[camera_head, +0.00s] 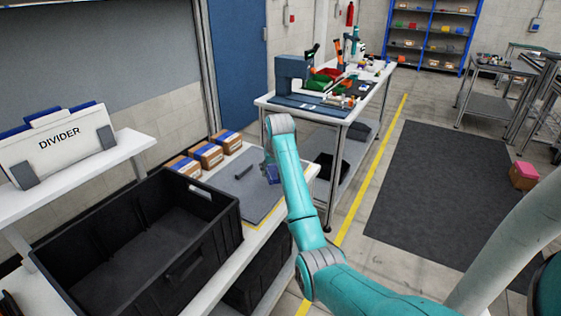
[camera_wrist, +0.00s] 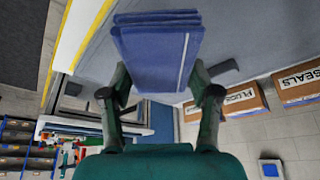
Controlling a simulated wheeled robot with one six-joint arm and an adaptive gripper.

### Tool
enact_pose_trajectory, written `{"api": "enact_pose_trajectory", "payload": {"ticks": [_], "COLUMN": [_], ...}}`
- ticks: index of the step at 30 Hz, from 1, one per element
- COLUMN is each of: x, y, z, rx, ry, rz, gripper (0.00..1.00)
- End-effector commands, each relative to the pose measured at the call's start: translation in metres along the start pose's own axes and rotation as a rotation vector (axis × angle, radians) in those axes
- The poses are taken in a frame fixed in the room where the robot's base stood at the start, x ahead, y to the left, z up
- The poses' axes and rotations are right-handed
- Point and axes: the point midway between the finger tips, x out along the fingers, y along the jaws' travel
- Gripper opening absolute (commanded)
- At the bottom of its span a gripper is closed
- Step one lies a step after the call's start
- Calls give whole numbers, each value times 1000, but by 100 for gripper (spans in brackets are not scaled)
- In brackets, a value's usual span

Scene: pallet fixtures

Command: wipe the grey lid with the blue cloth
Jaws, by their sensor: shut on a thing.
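The folded blue cloth (camera_wrist: 157,52) is between the two fingers of my gripper (camera_wrist: 161,98) in the wrist view. In the head view the cloth (camera_head: 271,174) shows as a small blue patch beneath the end of my arm, and the fingers are mostly hidden by the arm. A flat grey panel (camera_head: 243,188), which looks like the grey lid, lies on the white table. It carries a dark bar (camera_head: 215,171). The cloth is over the panel's right part; I cannot tell whether it touches. The grey surface also shows behind the cloth in the wrist view (camera_wrist: 95,58).
An open black crate (camera_head: 222,232) stands left of the panel. Several small cardboard boxes (camera_head: 208,154) line the table's back, with PLUGS (camera_wrist: 243,101) and SEALS (camera_wrist: 296,88) labels. A DIVIDER panel (camera_head: 60,143) stands on a shelf. A cluttered workbench (camera_head: 325,112) is beyond.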

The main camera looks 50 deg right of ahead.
Motion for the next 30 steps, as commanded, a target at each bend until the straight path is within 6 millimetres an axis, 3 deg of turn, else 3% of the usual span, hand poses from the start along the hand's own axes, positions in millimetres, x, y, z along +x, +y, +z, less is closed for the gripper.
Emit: {"api": "enact_pose_trajectory", "payload": {"ticks": [9,30], "x": [-20,-20], "y": [-8,-8], "z": [-15,-15], "rx": [-3,-3], "ry": [1,0], "rz": [-1,-1], "gripper": [29,29]}}
